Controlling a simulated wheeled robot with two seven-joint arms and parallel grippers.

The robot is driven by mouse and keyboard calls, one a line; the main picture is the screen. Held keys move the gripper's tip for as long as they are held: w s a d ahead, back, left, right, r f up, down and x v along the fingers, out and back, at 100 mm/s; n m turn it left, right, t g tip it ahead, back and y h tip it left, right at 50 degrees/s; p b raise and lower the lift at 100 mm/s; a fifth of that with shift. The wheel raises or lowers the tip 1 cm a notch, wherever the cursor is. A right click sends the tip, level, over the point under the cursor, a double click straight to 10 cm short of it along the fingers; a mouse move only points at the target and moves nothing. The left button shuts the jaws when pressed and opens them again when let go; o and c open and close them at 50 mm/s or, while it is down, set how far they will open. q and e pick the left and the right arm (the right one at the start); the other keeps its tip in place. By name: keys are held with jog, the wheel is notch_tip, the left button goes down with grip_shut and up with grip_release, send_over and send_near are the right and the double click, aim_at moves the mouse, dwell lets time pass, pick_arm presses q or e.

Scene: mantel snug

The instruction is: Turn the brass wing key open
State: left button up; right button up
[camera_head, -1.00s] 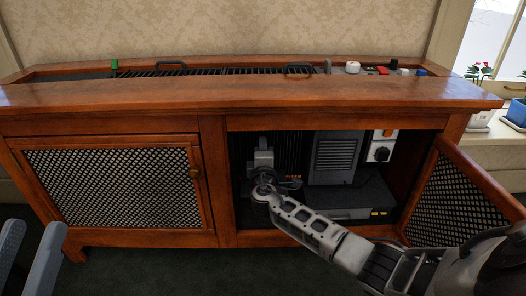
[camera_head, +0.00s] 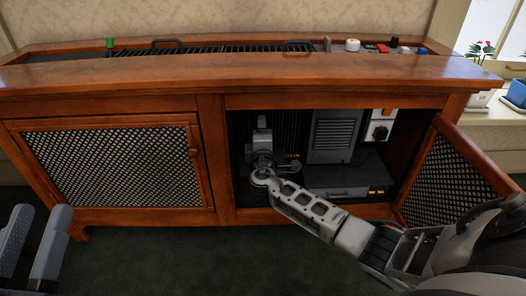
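The brass wing key cannot be made out clearly. A small orange-brown piece (camera_head: 294,164) shows just right of my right gripper, and I cannot tell whether it is part of the key. My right gripper (camera_head: 262,126) is inside the open right bay of the wooden cabinet, and its wrist and arm hide what lies in front of it. Its fingers are too small and dark to tell open from shut. My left gripper (camera_head: 40,209) is at the lower left, outside the cabinet, its two grey fingers apart with nothing between them.
The cabinet's right mesh door (camera_head: 452,182) stands open beside my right arm. The left mesh door (camera_head: 112,165) is closed. A grey louvred box (camera_head: 333,134) and a dark low unit (camera_head: 345,180) fill the bay's right part. Green floor lies clear in front.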

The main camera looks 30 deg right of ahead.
pick_arm(q)
notch_tip(320, 180, down, 7)
jog(key=s+d+n+g+y+p, duration=0.1)
jog(key=s+n+g+y+p, duration=0.1)
jog(key=n+g+p, duration=0.1)
jog(key=shift+s+n+g+y+p, duration=0.25)
jog(key=shift+n+g+y+p, duration=0.25)
jog(key=shift+n, duration=0.4)
pick_arm(e)
jog(key=v, duration=1.4)
jog(key=shift+s, duration=0.3)
pick_arm(q)
jog(key=shift+r, duration=0.1)
